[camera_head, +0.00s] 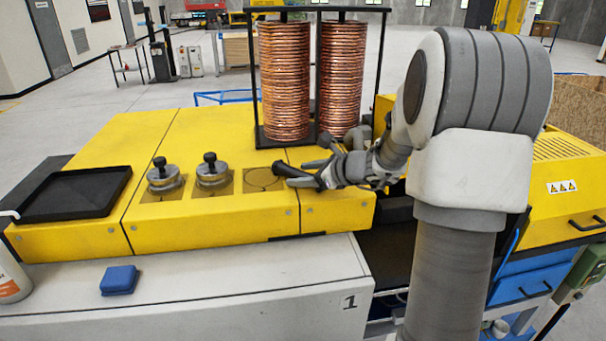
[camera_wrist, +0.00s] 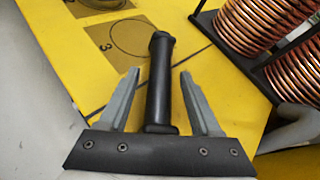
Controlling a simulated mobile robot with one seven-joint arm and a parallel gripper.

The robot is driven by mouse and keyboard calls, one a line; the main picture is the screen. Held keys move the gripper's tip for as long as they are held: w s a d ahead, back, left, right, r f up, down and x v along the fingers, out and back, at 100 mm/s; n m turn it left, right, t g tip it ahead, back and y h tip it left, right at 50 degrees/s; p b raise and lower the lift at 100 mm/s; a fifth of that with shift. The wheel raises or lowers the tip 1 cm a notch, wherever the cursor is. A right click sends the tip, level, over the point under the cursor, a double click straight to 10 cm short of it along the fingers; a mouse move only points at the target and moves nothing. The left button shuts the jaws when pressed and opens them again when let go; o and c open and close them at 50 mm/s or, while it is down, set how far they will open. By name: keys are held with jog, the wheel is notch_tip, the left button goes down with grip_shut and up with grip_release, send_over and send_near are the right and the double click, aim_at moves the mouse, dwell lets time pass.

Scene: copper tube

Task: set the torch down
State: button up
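The torch shows as a black cylindrical handle (camera_wrist: 160,85) in the wrist view, between the two grey fingers of my gripper (camera_wrist: 160,75). A gap shows on each side of the handle, so the fingers stand open around it. In the head view my gripper (camera_head: 305,173) is low over the right part of the yellow machine top (camera_head: 225,130), and the dark handle (camera_head: 293,173) points left from it. I cannot tell whether the torch touches the surface. Its other end is hidden.
Two copper coils (camera_head: 285,80) (camera_head: 341,80) stand in a black rack just behind my gripper. Two metal weights with black knobs (camera_head: 163,174) (camera_head: 212,170) sit left of the circle marked 3 (camera_head: 262,178). A black tray (camera_head: 75,195) and blue block (camera_head: 119,280) lie further left.

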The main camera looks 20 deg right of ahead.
jog(key=shift+r, duration=0.25)
jog(key=v, duration=1.1)
jog(key=shift+s+d, duration=0.2)
jog(key=shift+s, duration=0.2)
jog(key=shift+r, duration=0.1)
